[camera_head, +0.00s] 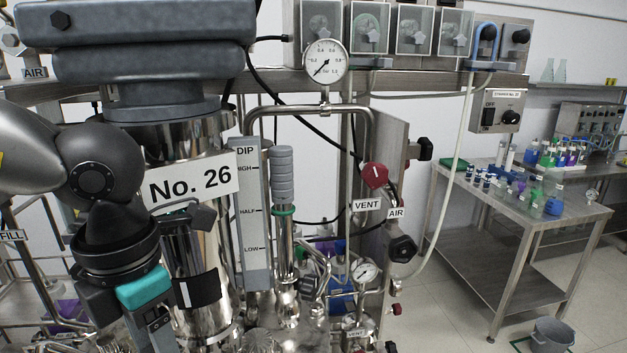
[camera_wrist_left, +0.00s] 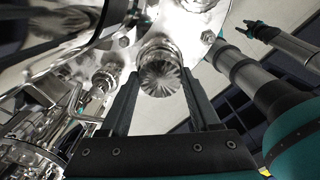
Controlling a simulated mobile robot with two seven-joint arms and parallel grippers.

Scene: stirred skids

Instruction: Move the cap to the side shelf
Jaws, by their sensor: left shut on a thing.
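A ribbed, shiny metal cap (camera_wrist_left: 162,79) shows in the left wrist view, in front of a polished metal part. My left gripper (camera_wrist_left: 158,72) has one dark finger on each side of the cap and is shut on it. In the head view my left gripper's body, dark with a teal patch, is low at the left, in front of the steel vessel (camera_head: 190,240) labelled No. 26. Its fingertips are not clear there. My right gripper (camera_wrist_left: 247,28) seems to show small at the upper right of the left wrist view; its jaws are unclear.
A dip gauge (camera_head: 253,215), steel pipes and a red vent valve (camera_head: 375,175) crowd the space right of the vessel. At the right, a steel table (camera_head: 500,207) holds several bottles; its front edge is mostly bare. A bucket (camera_head: 552,335) stands on the floor.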

